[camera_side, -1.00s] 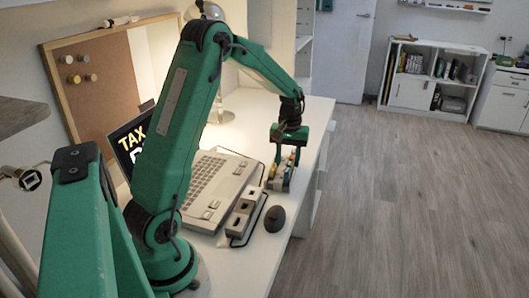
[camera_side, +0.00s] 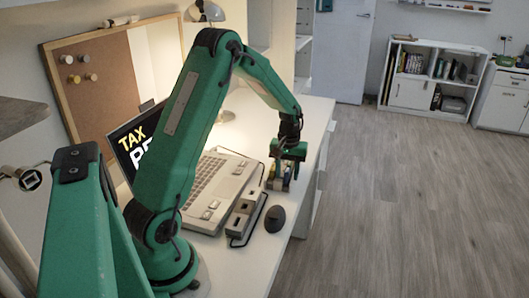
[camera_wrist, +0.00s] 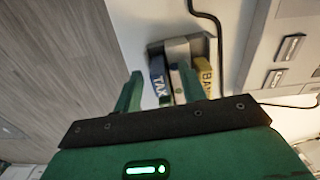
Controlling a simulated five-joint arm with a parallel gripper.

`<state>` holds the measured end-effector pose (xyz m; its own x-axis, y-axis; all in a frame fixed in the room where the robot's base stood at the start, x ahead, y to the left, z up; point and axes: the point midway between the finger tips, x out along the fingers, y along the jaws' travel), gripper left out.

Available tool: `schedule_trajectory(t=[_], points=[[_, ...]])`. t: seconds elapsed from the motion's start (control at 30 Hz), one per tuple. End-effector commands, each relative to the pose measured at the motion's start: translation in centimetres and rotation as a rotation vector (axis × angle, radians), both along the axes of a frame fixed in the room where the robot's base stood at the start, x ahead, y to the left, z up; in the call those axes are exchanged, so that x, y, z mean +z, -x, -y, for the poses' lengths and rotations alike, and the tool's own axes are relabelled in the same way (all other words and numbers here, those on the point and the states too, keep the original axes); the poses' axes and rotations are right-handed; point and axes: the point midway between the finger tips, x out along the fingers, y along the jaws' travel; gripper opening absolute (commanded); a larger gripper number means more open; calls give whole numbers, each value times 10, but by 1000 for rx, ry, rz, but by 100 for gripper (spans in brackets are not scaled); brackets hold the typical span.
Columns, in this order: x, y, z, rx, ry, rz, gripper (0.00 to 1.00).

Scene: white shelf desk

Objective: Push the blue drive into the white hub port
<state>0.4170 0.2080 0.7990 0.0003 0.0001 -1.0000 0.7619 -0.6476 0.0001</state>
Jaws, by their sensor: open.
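In the side view my gripper (camera_side: 283,170) is down over the holder, hiding most of the drives. The pale hub (camera_side: 243,212) lies beside the laptop; its port slots show at the right of the wrist view (camera_wrist: 290,48).
The laptop (camera_side: 215,185) lies left of the hub, its screen showing large text. A dark mouse (camera_side: 275,218) is right of the hub. A black cable (camera_wrist: 219,40) runs between holder and hub. The desk's right edge is close to the holder.

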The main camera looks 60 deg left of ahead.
Motion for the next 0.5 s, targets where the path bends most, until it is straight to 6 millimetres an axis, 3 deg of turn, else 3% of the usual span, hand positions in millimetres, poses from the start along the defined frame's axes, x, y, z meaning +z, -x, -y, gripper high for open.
schedule_trajectory(t=[0.27,0.5], points=[[0,0,0,0,0,0,41],[0,0,0,0,0,0,0]])
